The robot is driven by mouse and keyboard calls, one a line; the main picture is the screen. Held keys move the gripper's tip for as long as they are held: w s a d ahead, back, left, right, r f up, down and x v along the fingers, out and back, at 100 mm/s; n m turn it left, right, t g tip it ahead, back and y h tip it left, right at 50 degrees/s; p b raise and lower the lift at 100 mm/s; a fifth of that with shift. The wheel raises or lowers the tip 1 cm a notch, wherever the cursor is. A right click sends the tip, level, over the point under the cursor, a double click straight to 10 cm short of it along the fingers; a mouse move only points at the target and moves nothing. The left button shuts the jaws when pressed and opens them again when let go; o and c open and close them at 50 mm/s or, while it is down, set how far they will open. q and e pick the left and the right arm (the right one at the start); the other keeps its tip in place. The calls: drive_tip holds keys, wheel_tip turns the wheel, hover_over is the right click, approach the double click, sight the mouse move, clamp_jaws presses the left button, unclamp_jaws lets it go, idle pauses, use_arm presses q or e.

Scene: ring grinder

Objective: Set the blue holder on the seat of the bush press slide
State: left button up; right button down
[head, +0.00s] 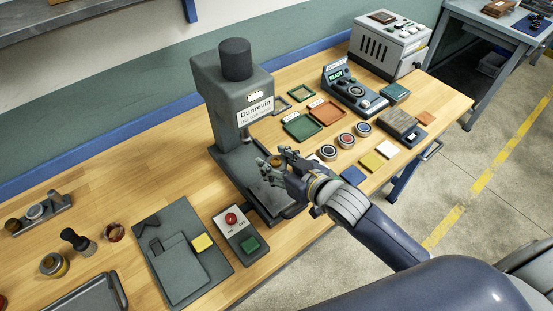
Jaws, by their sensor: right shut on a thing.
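The bush press (236,95), a grey machine labelled Dunrevin, stands at the middle of the bench. Its slide (262,188) is the dark flat part reaching towards the front under the ram. My right gripper (274,163) is over the slide, in front of the ram, shut on a small round thing with a brownish top. The fingers hide most of that thing, so I cannot tell its colour or whether it touches the seat. The seat is hidden too. My left gripper is not in view.
Several round pots stand in a row right of the press, one with a blue centre (363,128). A control box with a red button (231,218) stands close in front of the press, left of my gripper. A dark plate (180,262) lies farther left. Bare wood lies left of the press.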

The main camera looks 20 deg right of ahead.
drive_tip(key=shift+w+f+b, duration=0.1)
drive_tip(key=shift+f+b, duration=0.85)
drive_tip(key=shift+b, duration=0.1)
wheel_tip(320, 180, down, 3)
drive_tip(key=b, duration=0.3)
drive_tip(key=shift+r, duration=0.15)
drive_tip(key=shift+f+b, duration=0.75)
drive_tip(key=shift+f, duration=0.55)
drive_tip(key=c, duration=0.7)
unclamp_jaws()
drive_tip(key=shift+f, duration=0.1)
